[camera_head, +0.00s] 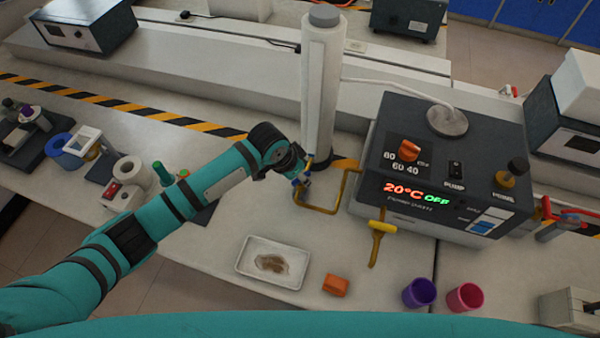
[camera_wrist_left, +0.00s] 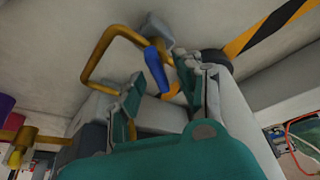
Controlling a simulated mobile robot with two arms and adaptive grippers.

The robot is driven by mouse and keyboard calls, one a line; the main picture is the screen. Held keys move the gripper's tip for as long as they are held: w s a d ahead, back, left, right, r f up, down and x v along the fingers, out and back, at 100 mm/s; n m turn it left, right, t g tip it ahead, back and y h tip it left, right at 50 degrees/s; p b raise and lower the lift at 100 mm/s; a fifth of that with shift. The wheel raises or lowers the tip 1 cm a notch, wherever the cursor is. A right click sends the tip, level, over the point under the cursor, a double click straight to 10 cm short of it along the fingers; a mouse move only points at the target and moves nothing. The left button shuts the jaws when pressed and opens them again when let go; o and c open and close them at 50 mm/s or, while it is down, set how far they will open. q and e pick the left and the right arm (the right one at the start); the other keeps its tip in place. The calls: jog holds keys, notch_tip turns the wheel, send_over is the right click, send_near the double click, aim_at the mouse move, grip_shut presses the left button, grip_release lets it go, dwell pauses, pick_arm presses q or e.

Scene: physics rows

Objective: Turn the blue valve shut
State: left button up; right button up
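The blue valve handle (camera_wrist_left: 156,70) shows in the left wrist view as a short lever on a grey valve body (camera_wrist_left: 157,30), joined to a bent brass pipe (camera_wrist_left: 93,62). In the head view only a small blue part (camera_head: 307,180) shows beside my gripper, at the foot of the white column. My left gripper (camera_wrist_left: 160,90) has its two fingers apart, with the blue handle in the gap near the tips. I cannot tell whether either finger touches it. In the head view the left gripper (camera_head: 300,176) is small and partly hidden by its wrist. My right gripper is in neither view.
The white column (camera_head: 322,90) stands right behind the gripper. The dark control box (camera_head: 440,165) reads 20°C OFF; a yellow handle (camera_head: 382,227) sticks out in front. A white tray (camera_head: 245,262), orange block (camera_head: 336,285), purple cup (camera_head: 419,293) and pink cup (camera_head: 464,297) lie nearer.

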pick_arm(q)
grip_shut()
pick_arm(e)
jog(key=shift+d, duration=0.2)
